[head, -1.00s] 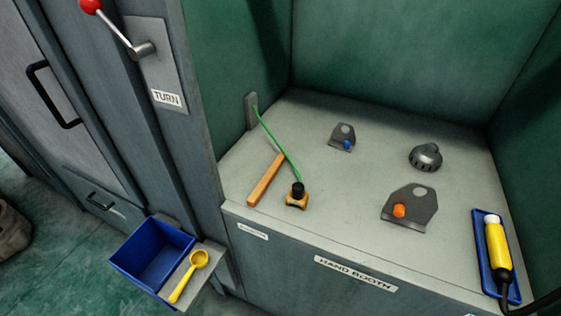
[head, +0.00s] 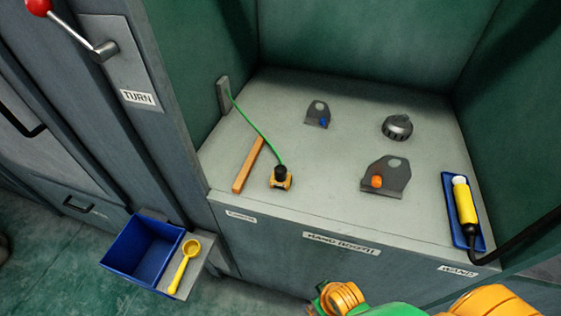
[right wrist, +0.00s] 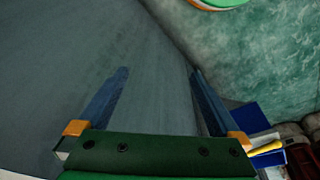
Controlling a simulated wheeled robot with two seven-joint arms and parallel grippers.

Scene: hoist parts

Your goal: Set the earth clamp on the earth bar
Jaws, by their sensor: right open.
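The earth clamp (head: 281,179) is a small yellow-orange block with a black knob. It stands on the booth floor, and a green cable (head: 256,127) runs from it to a grey plate on the left wall. A copper-orange bar (head: 247,167), which looks like the earth bar, lies just left of the clamp, apart from it. My right gripper (right wrist: 159,73) is open and empty in the right wrist view, in front of a plain grey surface, with neither clamp nor bar in that view. My left gripper is not in view.
Two grey brackets (head: 390,175) (head: 317,114) and a grey knob-like part (head: 397,127) stand to the right. A yellow wand (head: 464,202) lies in a blue tray (head: 448,215). A blue bin (head: 118,252) and yellow scoop (head: 184,265) are outside, lower left. The booth front edge is clear.

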